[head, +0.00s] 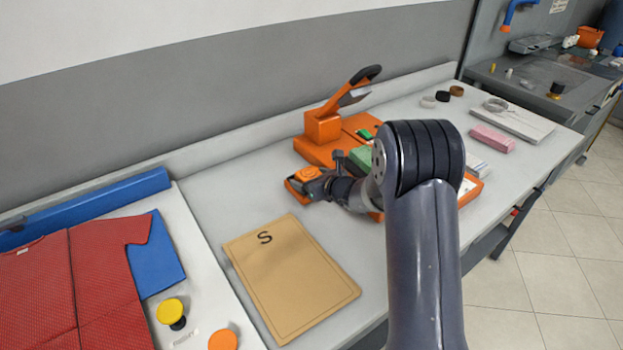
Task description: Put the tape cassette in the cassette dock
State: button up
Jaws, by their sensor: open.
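My gripper (296,186) is open at the left end of my arm, over the counter just in front of an orange lever machine (322,126). Its fingertips are small, and I cannot tell whether anything lies between them. A green block (361,157) sits right of the gripper, partly hidden by my arm. A small bright green piece (364,134) is on the machine's orange base. I cannot make out for certain which thing is the tape cassette or the cassette dock. My arm hides part of this area.
A tan board marked S (290,277) lies in front of the gripper. A red shirt (75,285) and yellow and orange buttons (171,311) are at left. An orange tray (470,191), pink block (492,139) and several rolls (443,96) are at right.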

jog(key=shift+r, duration=0.1)
jog(key=shift+r+p, duration=0.15)
jog(key=shift+p, duration=0.15)
jog(key=b+v, duration=0.1)
jog(key=v, duration=1.1)
jog(key=shift+b, duration=0.35)
dwell(1.2)
